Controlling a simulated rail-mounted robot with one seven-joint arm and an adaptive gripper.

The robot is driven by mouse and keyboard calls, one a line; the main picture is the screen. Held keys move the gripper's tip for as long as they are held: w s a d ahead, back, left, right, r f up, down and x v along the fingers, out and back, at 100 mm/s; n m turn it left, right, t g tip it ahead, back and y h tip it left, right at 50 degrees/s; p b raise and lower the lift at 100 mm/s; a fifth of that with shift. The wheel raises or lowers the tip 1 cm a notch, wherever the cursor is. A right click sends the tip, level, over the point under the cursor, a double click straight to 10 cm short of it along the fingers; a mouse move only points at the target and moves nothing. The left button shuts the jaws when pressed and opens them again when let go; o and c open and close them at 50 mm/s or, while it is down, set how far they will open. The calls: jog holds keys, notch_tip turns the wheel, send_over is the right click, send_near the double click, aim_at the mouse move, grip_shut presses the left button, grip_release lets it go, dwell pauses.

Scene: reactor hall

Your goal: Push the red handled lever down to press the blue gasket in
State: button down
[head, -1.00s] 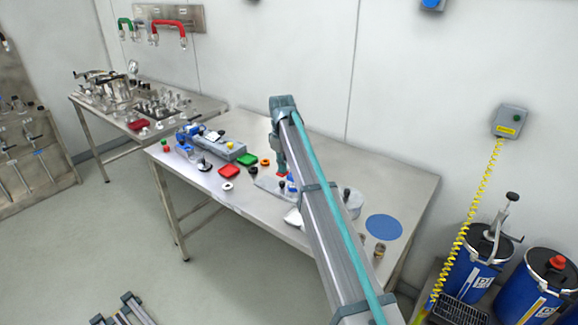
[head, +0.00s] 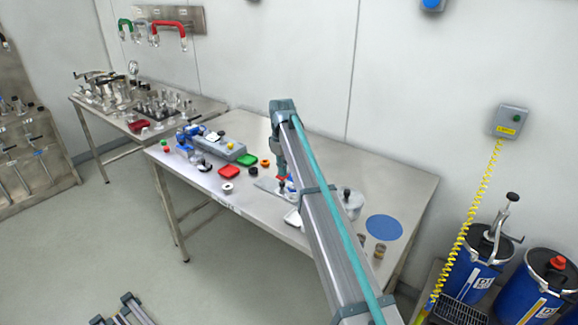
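The red handled lever (head: 281,179) shows only as a small red patch at the middle of the near table, directly under my gripper (head: 281,172). My gripper points down and appears to touch or nearly touch the red part; I cannot tell which. Its fingers are too small to tell whether they are open or shut. A grey base plate (head: 265,186) lies under the lever. A small blue spot (head: 291,177) shows just right of the gripper, partly behind my arm. I cannot tell whether it is the blue gasket.
A light grey pot (head: 352,203) and a blue disc (head: 384,228) are to the right. The table's back right is clear.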

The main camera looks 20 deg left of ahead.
jog(key=shift+f, duration=0.55)
jog(key=shift+r, duration=0.15)
jog(key=shift+r+p, duration=1.3)
jog(key=shift+r, duration=1.45)
jog(key=shift+r, duration=0.1)
notch_tip(320, 180, up, 5)
jog(key=shift+f+p, duration=0.1)
jog(key=shift+p, duration=1.05)
jog(key=shift+f, duration=0.1)
